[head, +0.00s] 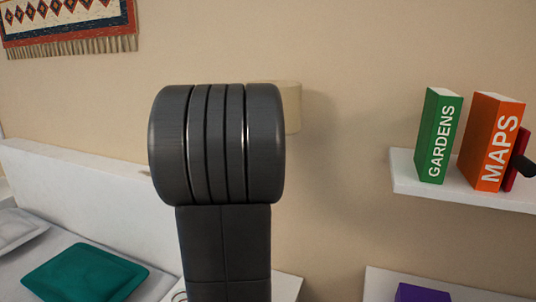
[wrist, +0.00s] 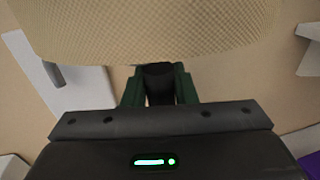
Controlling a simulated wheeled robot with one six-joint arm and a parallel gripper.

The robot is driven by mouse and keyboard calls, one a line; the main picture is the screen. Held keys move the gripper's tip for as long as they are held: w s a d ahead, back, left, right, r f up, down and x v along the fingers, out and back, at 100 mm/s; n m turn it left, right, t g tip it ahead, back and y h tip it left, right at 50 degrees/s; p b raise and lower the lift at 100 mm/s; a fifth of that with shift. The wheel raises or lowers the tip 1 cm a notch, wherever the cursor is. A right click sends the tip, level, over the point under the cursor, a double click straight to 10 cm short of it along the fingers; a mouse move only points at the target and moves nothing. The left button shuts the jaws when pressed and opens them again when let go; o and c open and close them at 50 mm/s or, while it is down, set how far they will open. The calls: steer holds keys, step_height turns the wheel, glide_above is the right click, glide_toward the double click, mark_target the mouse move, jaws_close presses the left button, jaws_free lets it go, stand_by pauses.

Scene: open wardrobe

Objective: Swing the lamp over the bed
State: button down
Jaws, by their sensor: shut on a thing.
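The lamp's beige shade (head: 289,105) shows in the head view, partly hidden behind my dark arm, in front of the wall. In the wrist view the shade (wrist: 150,30) fills the top, just beyond my gripper. My gripper (wrist: 159,86) has green fingers shut on a dark, round part of the lamp below the shade. In the head view my arm hides the gripper and the lamp's arm. The bed (head: 62,241) is at the lower left, with a white headboard (head: 90,200). The shade is to the right of the bed in the head view.
A teal pillow (head: 85,274) and a grey pillow (head: 18,228) lie on the bed. A white shelf (head: 450,193) at the right holds a green book (head: 438,135) and an orange book (head: 490,140). A purple object (head: 422,293) sits lower right. A fringed hanging (head: 68,25) is upper left.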

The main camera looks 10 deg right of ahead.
steer(key=shift+d, duration=0.1)
stand_by(0.3)
steer(key=c, duration=1.2)
jaws_free()
steer(key=v, duration=1.3)
steer(key=shift+s+a, duration=0.25)
steer(key=shift+s, duration=0.05)
steer(key=shift+w, duration=0.1)
steer(key=x, duration=1.3)
steer(key=shift+w+d, duration=0.25)
steer(key=shift+d, duration=0.05)
steer(key=shift+s+a, duration=0.1)
